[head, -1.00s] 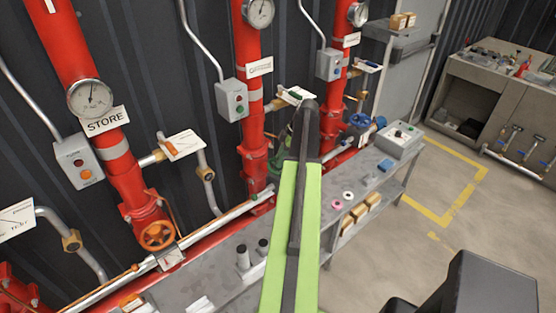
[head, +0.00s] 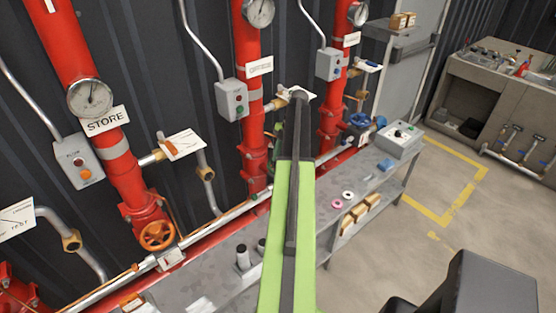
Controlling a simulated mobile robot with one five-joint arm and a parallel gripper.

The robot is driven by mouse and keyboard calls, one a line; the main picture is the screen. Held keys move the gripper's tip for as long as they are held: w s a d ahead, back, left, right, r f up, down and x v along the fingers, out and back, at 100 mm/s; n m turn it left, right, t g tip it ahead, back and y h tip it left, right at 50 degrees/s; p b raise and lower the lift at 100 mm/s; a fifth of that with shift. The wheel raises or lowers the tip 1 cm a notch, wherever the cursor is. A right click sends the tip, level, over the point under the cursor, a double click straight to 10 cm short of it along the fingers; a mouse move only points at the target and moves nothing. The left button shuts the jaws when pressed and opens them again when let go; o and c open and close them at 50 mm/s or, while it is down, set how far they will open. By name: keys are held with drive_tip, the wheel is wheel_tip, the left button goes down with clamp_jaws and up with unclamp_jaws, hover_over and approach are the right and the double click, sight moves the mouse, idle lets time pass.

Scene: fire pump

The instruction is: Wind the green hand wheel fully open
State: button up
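An orange wheel (head: 157,235) sits on the left red pipe under the STORE sign (head: 105,121). A blue wheel (head: 359,121) is at the right pipe. A grey bench (head: 215,270) with small parts runs below the pipes. Open floor (head: 400,245) lies right.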

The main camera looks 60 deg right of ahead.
drive_tip(key=o, duration=0.3)
drive_tip(key=shift+o, duration=0.2)
